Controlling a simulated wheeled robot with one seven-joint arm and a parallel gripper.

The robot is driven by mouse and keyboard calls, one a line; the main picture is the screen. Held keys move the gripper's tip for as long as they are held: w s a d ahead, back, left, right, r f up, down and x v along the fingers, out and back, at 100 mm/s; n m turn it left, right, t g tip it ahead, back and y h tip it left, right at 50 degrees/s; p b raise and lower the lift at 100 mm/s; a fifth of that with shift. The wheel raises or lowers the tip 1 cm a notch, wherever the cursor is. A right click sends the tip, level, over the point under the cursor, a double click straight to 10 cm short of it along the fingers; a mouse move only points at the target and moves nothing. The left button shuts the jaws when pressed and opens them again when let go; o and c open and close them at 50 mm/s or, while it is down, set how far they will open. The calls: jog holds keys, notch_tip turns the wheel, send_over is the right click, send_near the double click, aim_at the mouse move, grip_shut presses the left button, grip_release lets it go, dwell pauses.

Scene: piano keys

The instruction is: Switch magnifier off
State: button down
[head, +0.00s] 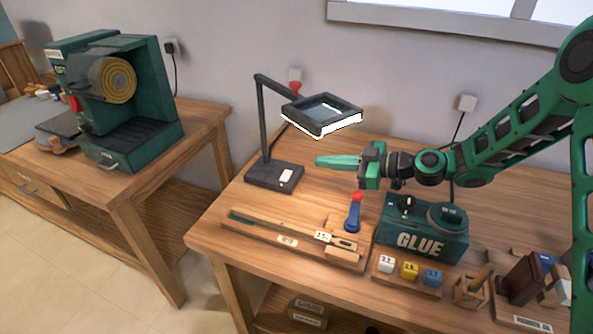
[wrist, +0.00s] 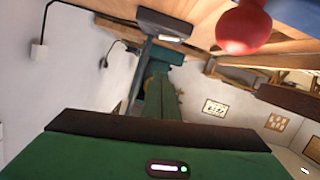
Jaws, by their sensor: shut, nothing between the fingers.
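The magnifier (head: 322,109) is a dark square-framed lens on a jointed black arm, and its lower rim glows white. Its dark base (head: 262,176) stands at the back left of the wooden bench, with a white switch (head: 287,176) on top. In the wrist view the base (wrist: 165,20) is at the top, tilted, with the switch (wrist: 170,38) at its near edge. My green gripper (head: 318,161) is shut and empty, pointing left. It is above the bench, to the right of the base and below the lens. The fingers (wrist: 158,100) also show in the wrist view.
A blue lever with a red knob (head: 357,196) stands below my gripper; the knob is close in the wrist view (wrist: 243,28). A wooden tool tray (head: 285,240) lies in front. A green machine (head: 120,100) is on the left table.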

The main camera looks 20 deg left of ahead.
send_over(296, 178)
jog(key=shift+s+a+f, duration=0.15)
jog(key=shift+s+f, duration=0.1)
jog(key=shift+f, duration=0.4)
jog(key=shift+s+a+f, duration=0.1)
jog(key=shift+s+f, duration=0.1)
jog(key=shift+f, duration=0.4)
jog(key=shift+w+d+f, duration=0.1)
jog(key=shift+w+f, duration=0.05)
jog(key=shift+f, duration=0.5)
jog(key=shift+w+d+f, duration=0.1)
jog(key=shift+w+f, duration=0.05)
jog(key=shift+f, duration=1.15)
jog(key=shift+w, duration=0.1)
